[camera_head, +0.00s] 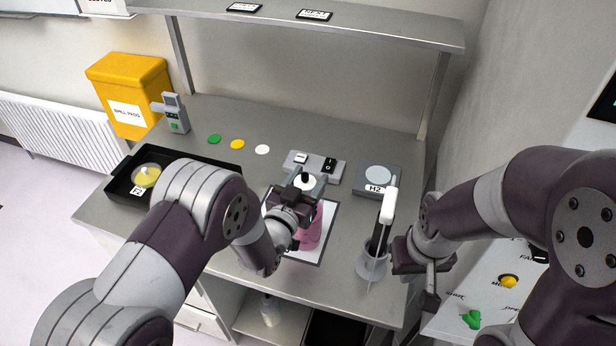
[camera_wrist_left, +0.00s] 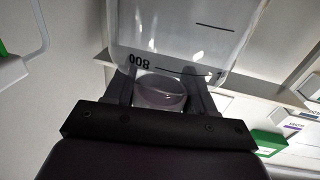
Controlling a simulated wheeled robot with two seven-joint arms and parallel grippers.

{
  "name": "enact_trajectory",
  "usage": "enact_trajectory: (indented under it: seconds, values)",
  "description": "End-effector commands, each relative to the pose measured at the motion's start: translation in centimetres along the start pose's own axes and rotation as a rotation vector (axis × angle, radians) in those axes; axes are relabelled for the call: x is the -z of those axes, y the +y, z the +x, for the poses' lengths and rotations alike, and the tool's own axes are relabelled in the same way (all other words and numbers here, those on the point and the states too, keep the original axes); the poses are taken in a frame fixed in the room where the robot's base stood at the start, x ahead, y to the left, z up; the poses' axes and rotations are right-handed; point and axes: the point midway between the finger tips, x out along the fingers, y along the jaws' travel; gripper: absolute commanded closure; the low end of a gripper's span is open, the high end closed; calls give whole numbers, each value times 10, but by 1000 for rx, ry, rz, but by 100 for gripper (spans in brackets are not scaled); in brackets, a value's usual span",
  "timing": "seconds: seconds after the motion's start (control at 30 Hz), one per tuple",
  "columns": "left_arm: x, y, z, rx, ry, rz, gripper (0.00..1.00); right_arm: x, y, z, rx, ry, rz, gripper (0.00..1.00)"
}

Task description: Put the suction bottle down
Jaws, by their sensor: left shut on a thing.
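The suction bottle (camera_head: 312,232) is clear with pink liquid in its lower part and a pale top with a dark ring. My left gripper (camera_head: 300,205) is shut on it, with a finger on either side. In the left wrist view the clear bottle (camera_wrist_left: 185,35) with an 800 mark rises between the fingers of the left gripper (camera_wrist_left: 165,92). The bottle is over a white, dark-edged mat (camera_head: 322,250) on the bench; the arm hides part of both, and I cannot tell whether its base touches. My right gripper (camera_head: 425,262) is by the bench's right front; its fingers are unclear.
A white-handled tool stands in a clear holder (camera_head: 371,266) right of the mat, close to my right gripper. Behind are a switch box (camera_head: 326,170) and a device marked M2 (camera_head: 378,178). A black tray (camera_head: 120,188) is at left. A shelf (camera_head: 330,30) overhangs the back.

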Motion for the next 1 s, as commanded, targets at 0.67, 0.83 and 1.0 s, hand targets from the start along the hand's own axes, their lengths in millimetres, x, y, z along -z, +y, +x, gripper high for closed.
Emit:
enact_trajectory:
  seconds: [0.67,0.83,1.0]
  values:
    - [-2,0,0,0,1,1,20,0,0,3,0,0,0,100]
    - [-1,0,-10,0,0,0,20,0,0,4,0,0,0,100]
    - [-2,0,-48,0,0,0,20,-2,0,13,0,0,0,100]
